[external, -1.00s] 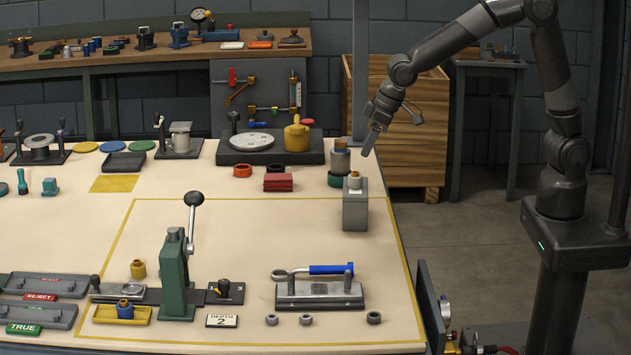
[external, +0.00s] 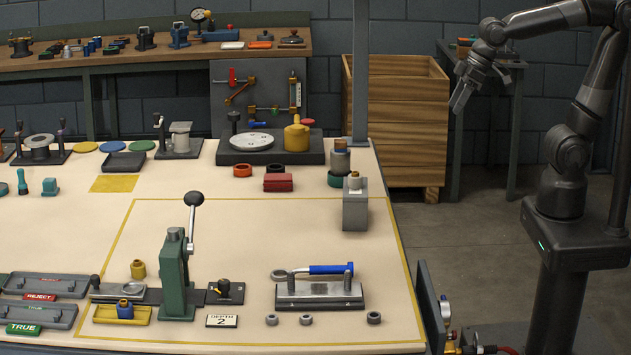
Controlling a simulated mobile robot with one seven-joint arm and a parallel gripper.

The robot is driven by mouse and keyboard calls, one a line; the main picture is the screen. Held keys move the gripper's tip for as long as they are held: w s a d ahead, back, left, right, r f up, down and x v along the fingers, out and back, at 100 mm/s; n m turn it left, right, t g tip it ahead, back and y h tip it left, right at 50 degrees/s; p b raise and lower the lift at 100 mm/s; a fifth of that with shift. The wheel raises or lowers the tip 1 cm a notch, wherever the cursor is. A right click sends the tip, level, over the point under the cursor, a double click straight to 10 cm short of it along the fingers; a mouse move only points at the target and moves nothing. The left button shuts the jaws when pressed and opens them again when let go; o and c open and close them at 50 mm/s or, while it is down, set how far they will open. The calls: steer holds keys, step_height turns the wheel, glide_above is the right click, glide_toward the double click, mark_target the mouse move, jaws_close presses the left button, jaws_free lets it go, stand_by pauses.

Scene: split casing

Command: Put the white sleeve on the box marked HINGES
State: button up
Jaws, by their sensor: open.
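I cannot pick out a clearly white sleeve in this view. A pale grey cylinder (external: 181,136) stands on a dark fixture at the back of the bench, and several small grey rings (external: 305,320) lie near its front edge. No box with a readable HINGES mark shows; a wooden crate (external: 408,145) stands on the floor behind the bench, with no lettering visible. My gripper (external: 460,98) is open in the air to the right of the crate, clear of the bench. I see nothing between its fingers.
The pale bench (external: 230,245) holds a green lever press (external: 176,270), a grey block (external: 355,210) topped with a brass-coloured part, and a plate fixture with a blue handle (external: 330,269). A grey post (external: 360,70) rises at the bench's back right corner. The middle of the bench is clear.

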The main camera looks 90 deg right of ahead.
steer(key=s+f, duration=0.1)
steer(key=s, duration=0.7)
steer(key=shift+s+a+n, duration=0.2)
steer(key=shift+s+n, duration=0.1)
steer(key=shift+s, duration=0.1)
stand_by(0.6)
